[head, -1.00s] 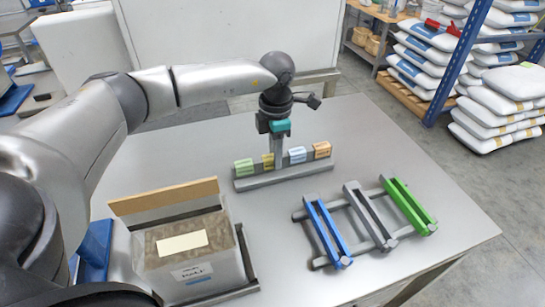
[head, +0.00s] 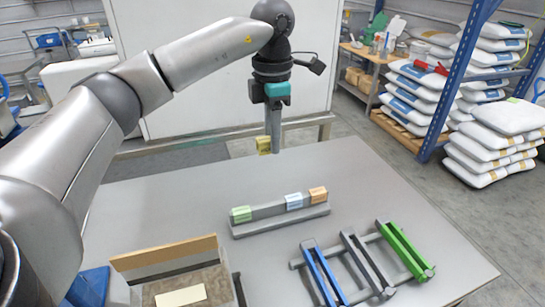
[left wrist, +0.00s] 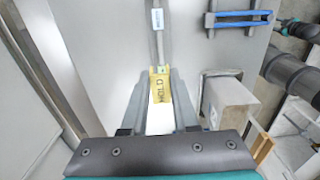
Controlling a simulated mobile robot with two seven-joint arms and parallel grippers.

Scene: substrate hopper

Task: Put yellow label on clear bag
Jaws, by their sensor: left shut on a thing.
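My left gripper (head: 273,147) is shut on the yellow label (head: 264,144), held up in the air above the back of the table. In the left wrist view the yellow label (left wrist: 160,88) shows between the fingertips, with dark lettering. The clear bag (head: 212,283), filled with brown material, stands at the front left of the table, cut off by the head view's lower edge. A blank cream patch (head: 180,296) lies on its top. My left gripper is well behind and above the bag. A dark and teal part, likely my right gripper (left wrist: 297,28), shows small in the left wrist view.
A grey rack (head: 262,221) holds a green label (head: 241,214), a blue one (head: 294,201) and an orange one (head: 318,194). Blue, grey and green clips (head: 405,250) lie at the front right. A tan board (head: 165,252) stands behind the bag.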

